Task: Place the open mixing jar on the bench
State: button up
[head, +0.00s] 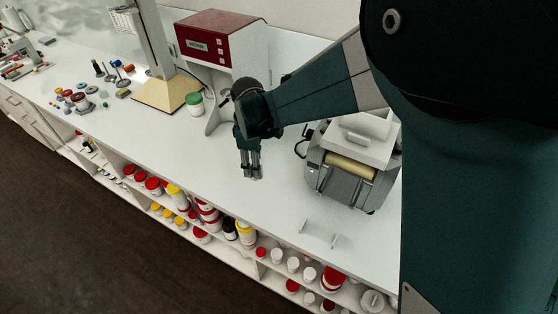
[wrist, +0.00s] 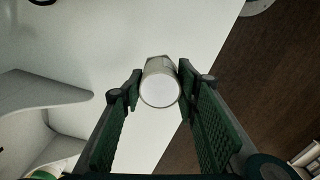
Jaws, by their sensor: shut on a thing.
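My gripper (head: 251,172) is over the white bench (head: 268,208), in front of the red-and-white machine, with its fingers pointing down. In the wrist view my gripper is shut on the mixing jar (wrist: 160,88), a small pale grey cylinder between the two green fingertips. Its round whitish end faces the wrist camera; I cannot tell how much is inside. In the head view the fingers largely hide the jar. Whether the jar touches the bench is not clear.
A red-and-white machine (head: 212,42) stands behind, with a green-lidded tub (head: 195,104) to its left. A grey roller mill (head: 348,180) stands to the right. Small parts (head: 78,97) lie at the left. Shelves of jars are below the front edge. Bench near my gripper is clear.

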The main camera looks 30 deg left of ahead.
jog(key=shift+f, duration=0.15)
jog(key=shift+f, duration=3)
jog(key=shift+f, duration=1.85)
jog(key=shift+f, duration=0.2)
jog(key=o, duration=0.7)
jog(key=shift+r, duration=0.15)
jog(key=shift+r, duration=6.05)
